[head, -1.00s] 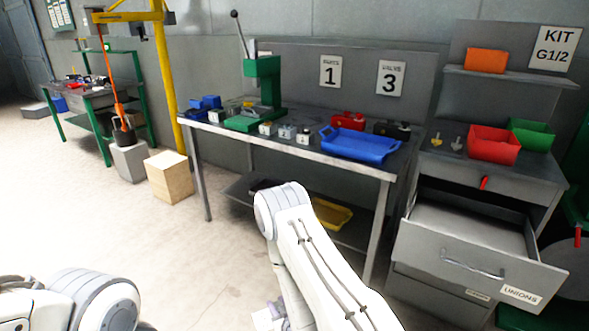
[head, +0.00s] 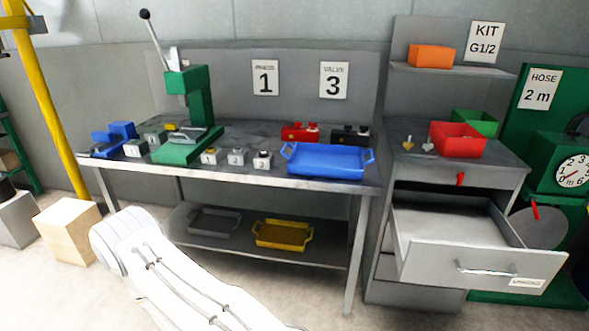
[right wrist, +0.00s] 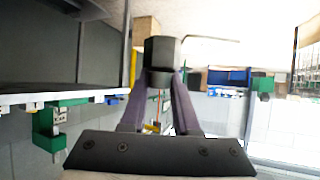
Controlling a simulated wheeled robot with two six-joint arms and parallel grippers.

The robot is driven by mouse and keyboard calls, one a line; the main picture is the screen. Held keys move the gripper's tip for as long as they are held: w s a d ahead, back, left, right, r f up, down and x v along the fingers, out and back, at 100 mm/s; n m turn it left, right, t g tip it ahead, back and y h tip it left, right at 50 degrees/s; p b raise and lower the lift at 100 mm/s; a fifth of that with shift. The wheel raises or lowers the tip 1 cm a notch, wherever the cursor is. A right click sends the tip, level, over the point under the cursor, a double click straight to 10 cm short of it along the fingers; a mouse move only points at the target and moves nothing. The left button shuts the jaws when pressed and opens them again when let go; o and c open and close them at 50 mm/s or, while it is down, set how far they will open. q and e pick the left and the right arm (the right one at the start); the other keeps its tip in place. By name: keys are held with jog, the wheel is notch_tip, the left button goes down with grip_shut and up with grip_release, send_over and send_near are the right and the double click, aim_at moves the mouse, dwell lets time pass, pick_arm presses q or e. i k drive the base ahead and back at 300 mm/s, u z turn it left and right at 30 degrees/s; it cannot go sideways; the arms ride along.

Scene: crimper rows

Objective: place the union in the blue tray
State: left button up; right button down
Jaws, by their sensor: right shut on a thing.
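The blue tray (head: 326,160) sits on the workbench top near its right end and looks empty. In the right wrist view my right gripper (right wrist: 161,82) is shut on a dark grey hexagonal fitting, the union (right wrist: 163,53), held at the fingertips. The gripper itself is out of the head view, where only a white arm link of mine shows at the lower left. The union in the grip is clear of any surface. My left gripper is in neither current view.
The workbench (head: 230,172) carries a green press (head: 190,110) and several small numbered blocks. An open drawer (head: 455,245) juts out at right, below a red bin (head: 457,139). A lower shelf holds a yellow tray (head: 283,234). Floor is free before the bench.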

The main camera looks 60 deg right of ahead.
aim_at(310, 163)
jog(key=z, duration=0.35)
jog(key=i, duration=0.9)
jog(key=z, duration=1.35)
jog(key=i, duration=0.55)
jog(key=z, duration=0.55)
